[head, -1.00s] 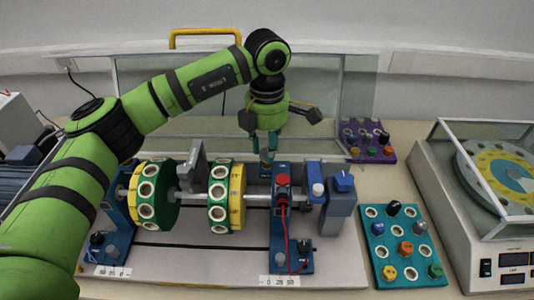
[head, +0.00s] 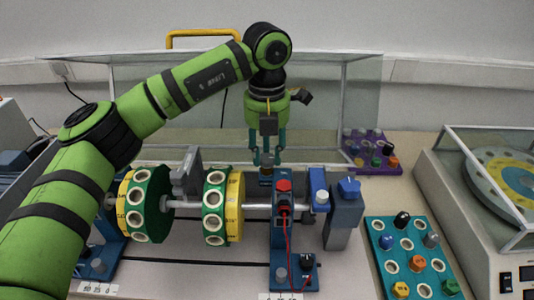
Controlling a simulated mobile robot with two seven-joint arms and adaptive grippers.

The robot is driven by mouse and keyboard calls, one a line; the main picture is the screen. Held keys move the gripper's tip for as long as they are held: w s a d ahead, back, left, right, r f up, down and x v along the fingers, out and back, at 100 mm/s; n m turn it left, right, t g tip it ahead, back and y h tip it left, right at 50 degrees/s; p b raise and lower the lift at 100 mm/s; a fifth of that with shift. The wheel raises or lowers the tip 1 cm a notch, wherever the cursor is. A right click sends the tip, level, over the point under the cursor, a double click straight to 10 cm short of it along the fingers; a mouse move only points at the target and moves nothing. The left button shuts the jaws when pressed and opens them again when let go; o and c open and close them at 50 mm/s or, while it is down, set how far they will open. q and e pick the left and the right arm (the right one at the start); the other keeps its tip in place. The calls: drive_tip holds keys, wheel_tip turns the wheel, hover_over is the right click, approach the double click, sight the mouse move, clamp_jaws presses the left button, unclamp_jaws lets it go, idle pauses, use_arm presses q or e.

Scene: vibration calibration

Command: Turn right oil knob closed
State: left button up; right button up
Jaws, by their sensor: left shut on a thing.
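My left gripper (head: 267,160) reaches straight down behind the right blue bearing stand (head: 283,240) of the shaft rig. Its teal fingers are on either side of a small dark, brownish knob (head: 266,168), shut on it. This appears to be the right oil knob. Its lower part is hidden by the stand and shaft, and its turned position cannot be made out. My right gripper is not in view.
The shaft carries two green-and-yellow discs (head: 148,205) left of the gripper. A red knob (head: 284,186) and a blue-knobbed motor block (head: 343,215) are close by. Teal (head: 410,255) and purple (head: 372,155) trays of knobs lie right. A clear guard (head: 330,95) stands behind.

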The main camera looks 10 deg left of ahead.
sight(267, 158)
use_arm(q)
drive_tip(key=shift+n, duration=0.4)
drive_tip(key=o, duration=1.2)
drive_tip(key=shift+c, duration=0.2)
drive_tip(key=shift+r, duration=0.2)
wheel_tip(267, 158, up, 12)
drive_tip(key=shift+f, duration=0.2)
